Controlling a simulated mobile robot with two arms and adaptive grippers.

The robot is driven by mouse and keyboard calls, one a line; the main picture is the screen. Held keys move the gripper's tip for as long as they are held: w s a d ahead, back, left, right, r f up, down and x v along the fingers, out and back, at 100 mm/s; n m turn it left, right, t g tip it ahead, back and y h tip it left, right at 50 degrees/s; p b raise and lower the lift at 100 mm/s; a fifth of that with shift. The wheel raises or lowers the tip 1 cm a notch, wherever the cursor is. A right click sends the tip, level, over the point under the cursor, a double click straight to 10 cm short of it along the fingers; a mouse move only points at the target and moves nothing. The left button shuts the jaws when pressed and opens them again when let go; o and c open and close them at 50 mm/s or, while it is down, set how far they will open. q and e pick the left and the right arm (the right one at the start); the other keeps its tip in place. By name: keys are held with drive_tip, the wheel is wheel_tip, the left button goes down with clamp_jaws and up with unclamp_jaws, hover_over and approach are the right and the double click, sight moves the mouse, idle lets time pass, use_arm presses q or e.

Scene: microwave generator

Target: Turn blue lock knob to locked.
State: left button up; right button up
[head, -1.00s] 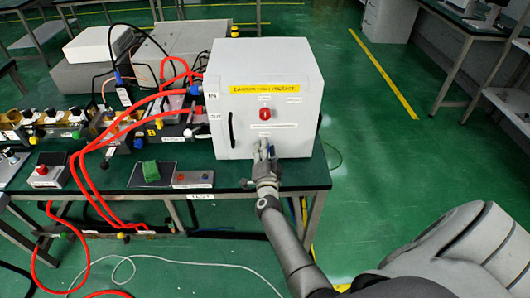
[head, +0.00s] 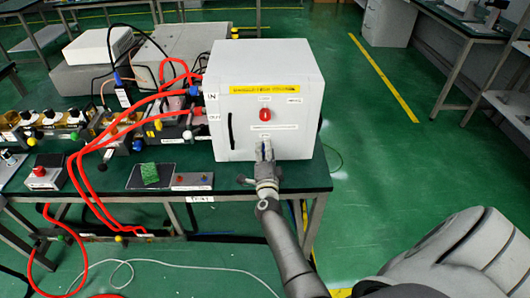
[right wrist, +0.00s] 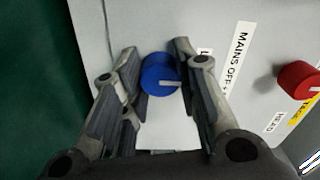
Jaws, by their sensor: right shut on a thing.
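The blue lock knob (right wrist: 159,74) is on the front panel of a white box (head: 245,100), with a white pointer line toward the right in the right wrist view. My right gripper (right wrist: 157,55) has its fingers on either side of the knob and is shut on it. In the head view the right gripper (head: 266,150) is at the lower front of the box and mostly hides the knob. My left gripper is not in view.
A red knob (head: 265,115) sits above the blue one; it also shows in the right wrist view (right wrist: 299,80). Red hoses (head: 150,103) enter the box's left side. A green block (head: 150,173) and a small button panel (head: 192,181) lie on the bench. A black handle (head: 231,131) is left of the gripper.

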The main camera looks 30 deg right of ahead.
drive_tip(key=o, duration=1)
